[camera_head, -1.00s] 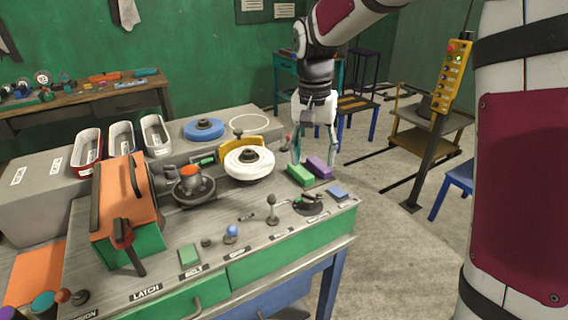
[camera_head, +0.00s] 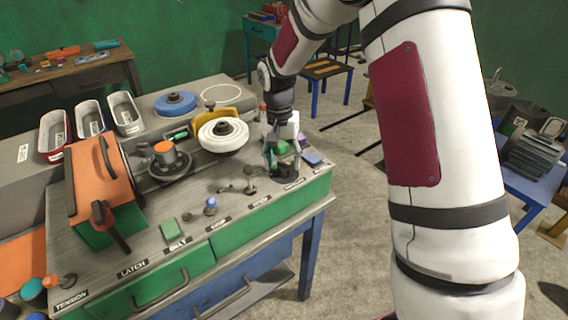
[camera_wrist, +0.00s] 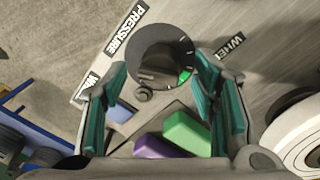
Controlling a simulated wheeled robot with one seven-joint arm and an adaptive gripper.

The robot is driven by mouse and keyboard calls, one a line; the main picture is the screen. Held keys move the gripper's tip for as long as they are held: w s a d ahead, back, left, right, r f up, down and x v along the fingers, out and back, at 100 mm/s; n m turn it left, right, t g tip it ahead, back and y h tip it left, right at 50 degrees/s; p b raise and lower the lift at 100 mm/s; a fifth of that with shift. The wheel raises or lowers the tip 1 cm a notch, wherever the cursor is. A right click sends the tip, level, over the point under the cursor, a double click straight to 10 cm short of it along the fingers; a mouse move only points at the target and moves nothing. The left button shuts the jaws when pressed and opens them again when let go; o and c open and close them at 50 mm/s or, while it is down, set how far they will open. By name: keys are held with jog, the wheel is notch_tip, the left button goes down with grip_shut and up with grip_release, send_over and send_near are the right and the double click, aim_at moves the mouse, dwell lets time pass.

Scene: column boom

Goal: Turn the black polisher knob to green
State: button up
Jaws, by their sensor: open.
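The black polisher knob (camera_wrist: 158,52) is a round dark disc with pale tick marks along its right edge and a green mark near its lower right. It sits by the PRESSURE label (camera_wrist: 126,32) in the wrist view. My gripper (camera_wrist: 160,70) is open, with one teal-lined finger on each side of the knob's near edge. I cannot tell whether the fingers touch it. In the head view my gripper (camera_head: 284,160) is over the right end of the bench panel and hides most of the knob.
Green (camera_wrist: 187,132) and purple (camera_wrist: 155,150) blocks lie close behind the knob. A small dark stub (camera_wrist: 146,93) stands beside it. A lever (camera_head: 250,182) is left of my gripper, and the white polishing wheel (camera_head: 222,137) is behind it. The bench's right edge is close.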

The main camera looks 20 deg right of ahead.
jog(key=shift+f, duration=0.95)
jog(key=c, duration=1.1)
jog(key=shift+c, duration=0.2)
jog(key=shift+n, duration=0.4)
jog(key=n, duration=0.5)
jog(key=shift+d+n, duration=0.1)
jog(key=shift+n, duration=0.3)
jog(key=n, duration=0.5)
jog(key=shift+s, duration=0.1)
jog(key=shift+t, duration=0.3)
